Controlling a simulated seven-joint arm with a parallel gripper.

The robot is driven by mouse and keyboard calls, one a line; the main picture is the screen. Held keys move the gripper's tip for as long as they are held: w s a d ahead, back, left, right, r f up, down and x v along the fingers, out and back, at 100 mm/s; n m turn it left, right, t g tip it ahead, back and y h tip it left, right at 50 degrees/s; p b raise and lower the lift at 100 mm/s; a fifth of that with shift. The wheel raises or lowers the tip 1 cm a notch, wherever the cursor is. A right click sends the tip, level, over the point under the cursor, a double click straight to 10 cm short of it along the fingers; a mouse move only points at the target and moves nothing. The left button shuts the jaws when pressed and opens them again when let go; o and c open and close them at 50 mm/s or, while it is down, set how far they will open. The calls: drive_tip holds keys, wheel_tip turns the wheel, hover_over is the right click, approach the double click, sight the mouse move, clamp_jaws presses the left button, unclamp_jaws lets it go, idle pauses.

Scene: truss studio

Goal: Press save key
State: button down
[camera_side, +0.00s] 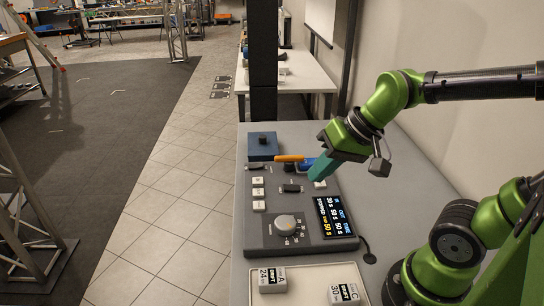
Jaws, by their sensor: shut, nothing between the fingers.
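A dark grey control panel (273,232) lies on the grey table. It has a column of white keys (258,193) on its left, a grey dial (286,224), a black slider or switch (291,188) and a lit screen (334,216) with yellow and blue text. Another white key (320,184) shows partly behind my gripper. My gripper (316,178) has teal fingers, shut and empty, pointing down at the panel's upper right beside that key. I cannot tell whether the fingertips touch it. Key labels are too small to read, so I cannot tell which is save.
In front is a pale tray (310,284) with two labelled white blocks, the left one (272,280) and the right one (343,292). A wall rises on the right.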

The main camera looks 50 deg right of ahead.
drive_tip(key=w+a+f+m+y, duration=0.2)
drive_tip(key=w+f+m, duration=0.3)
drive_tip(key=w+m, duration=0.35)
drive_tip(key=m+t, duration=0.3)
drive_tip(key=m, duration=0.5)
hover_over(262, 206)
drive_tip(key=f, duration=0.2)
drive_tip(key=shift+d+r+h, duration=0.1)
drive_tip(key=shift+r+h, duration=0.15)
drive_tip(key=shift+h, duration=0.05)
drive_tip(key=shift+f, duration=0.1)
drive_tip(key=shift+n, duration=0.25)
drive_tip(key=shift+f, duration=4.35)
drive_tip(key=shift+f, duration=0.4)
